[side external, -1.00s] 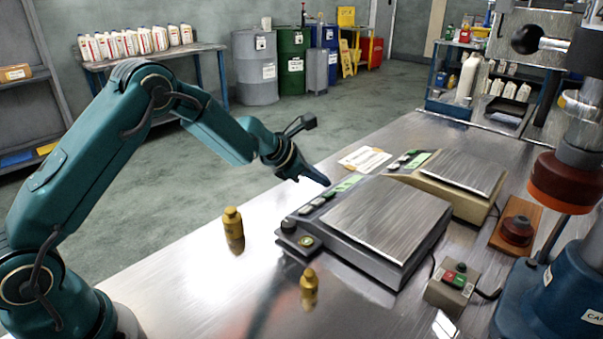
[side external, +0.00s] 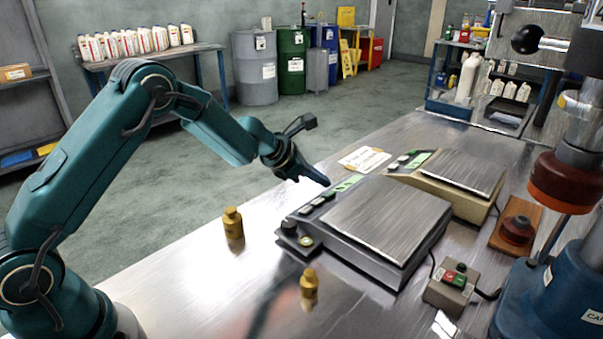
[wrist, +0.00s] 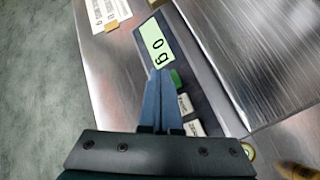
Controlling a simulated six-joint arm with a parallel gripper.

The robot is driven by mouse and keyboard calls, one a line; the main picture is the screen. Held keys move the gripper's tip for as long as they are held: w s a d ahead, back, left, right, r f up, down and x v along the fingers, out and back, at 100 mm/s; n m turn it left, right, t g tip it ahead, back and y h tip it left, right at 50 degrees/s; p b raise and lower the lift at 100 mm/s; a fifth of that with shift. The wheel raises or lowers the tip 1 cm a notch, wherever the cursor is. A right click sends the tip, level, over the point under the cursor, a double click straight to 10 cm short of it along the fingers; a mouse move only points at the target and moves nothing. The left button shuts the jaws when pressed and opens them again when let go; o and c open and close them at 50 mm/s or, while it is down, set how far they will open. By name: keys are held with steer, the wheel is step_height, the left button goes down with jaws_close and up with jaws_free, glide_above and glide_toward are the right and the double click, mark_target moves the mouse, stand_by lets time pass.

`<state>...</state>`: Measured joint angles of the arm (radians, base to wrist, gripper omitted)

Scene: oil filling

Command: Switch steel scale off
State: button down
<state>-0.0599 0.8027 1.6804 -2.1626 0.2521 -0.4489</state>
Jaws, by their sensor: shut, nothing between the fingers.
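The steel scale (side external: 385,225) stands on the bench with a brushed square pan and a dark front panel. Its green display (wrist: 156,43) is lit and reads 0 g in the wrist view; it also shows in the side view (side external: 349,182). A green button (wrist: 176,78) sits beside the display, with pale labelled keys (wrist: 185,103) in line after it. My gripper (side external: 326,183) is shut and empty over the front panel. In the wrist view its fingertips (wrist: 160,72) appear beside the green button, near the display edge. I cannot tell whether they touch.
A beige scale (side external: 450,185) stands behind the steel one, with a paper label (side external: 364,159) beside it. Two brass weights (side external: 233,224) (side external: 309,281) stand on the bench. A switch box (side external: 452,287) and a blue press stand (side external: 545,290) are at right.

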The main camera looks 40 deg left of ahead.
steer(key=shift+f, duration=0.1)
steer(key=shift+d+f, duration=0.15)
steer(key=shift+f, duration=0.15)
steer(key=shift+d+f, duration=0.15)
steer(key=shift+f, duration=0.25)
stand_by(0.5)
steer(key=shift+a+r, duration=0.3)
steer(key=shift+r, duration=0.5)
steer(key=shift+r, duration=0.1)
steer(key=shift+a+r, duration=0.35)
steer(key=shift+r, duration=0.55)
steer(key=shift+a+r, duration=0.35)
steer(key=shift+r, duration=0.55)
steer(key=shift+a+r, duration=0.15)
steer(key=shift+r, duration=0.3)
